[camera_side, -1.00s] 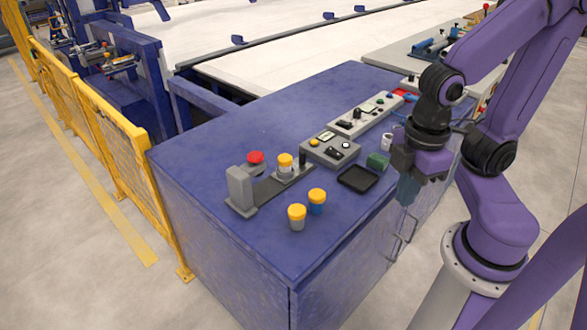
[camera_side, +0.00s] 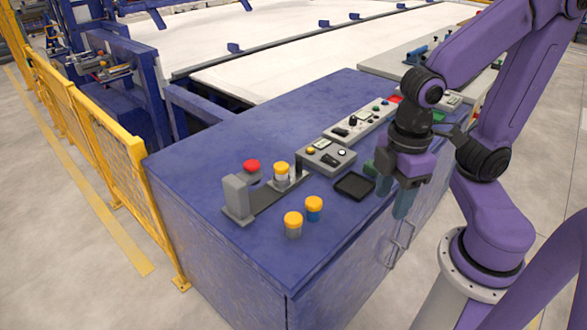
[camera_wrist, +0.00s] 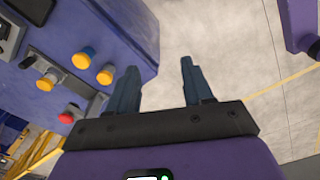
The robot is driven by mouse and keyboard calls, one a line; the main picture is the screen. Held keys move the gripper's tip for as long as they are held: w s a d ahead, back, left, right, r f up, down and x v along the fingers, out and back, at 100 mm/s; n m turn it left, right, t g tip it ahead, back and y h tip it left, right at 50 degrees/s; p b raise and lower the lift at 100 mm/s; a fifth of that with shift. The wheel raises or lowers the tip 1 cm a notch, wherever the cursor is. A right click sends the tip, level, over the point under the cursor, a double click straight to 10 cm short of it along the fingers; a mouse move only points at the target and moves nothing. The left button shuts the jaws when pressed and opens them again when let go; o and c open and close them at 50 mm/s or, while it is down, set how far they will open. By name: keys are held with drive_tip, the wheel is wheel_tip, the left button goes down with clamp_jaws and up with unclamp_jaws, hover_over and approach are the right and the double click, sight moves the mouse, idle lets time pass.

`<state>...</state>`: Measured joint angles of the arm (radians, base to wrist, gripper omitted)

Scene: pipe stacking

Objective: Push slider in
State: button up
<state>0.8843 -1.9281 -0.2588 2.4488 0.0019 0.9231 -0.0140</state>
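The grey slider fixture on the blue cabinet top has an upright end block (camera_side: 236,198) at its left and a dark rail (camera_side: 268,202) running right from it. The grey carriage (camera_side: 281,184) is at the rail's right end, away from the block, and carries a yellow-capped piece (camera_side: 282,169). My gripper (camera_side: 402,206) is well to the right of the fixture, beside the cabinet's right edge. In the wrist view its two fingers (camera_wrist: 160,68) are apart with nothing between them. The carriage's yellow cap (camera_wrist: 45,83) shows there at left.
A black tray (camera_side: 354,187) and control boxes (camera_side: 326,157) stand between fixture and gripper. A yellow fence (camera_side: 115,155) is at left.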

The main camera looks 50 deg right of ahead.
drive_tip(key=w+a+r+m, duration=0.1)
drive_tip(key=w+a+m, duration=0.15)
drive_tip(key=w, duration=1.05)
drive_tip(key=m, duration=0.8)
hover_over(299, 158)
wheel_tip(299, 158, down, 6)
drive_tip(key=f, duration=0.1)
drive_tip(key=shift+n, duration=0.25)
wheel_tip(299, 158, down, 16)
drive_tip(key=shift+a+f, duration=0.1)
drive_tip(key=shift+a, duration=0.05)
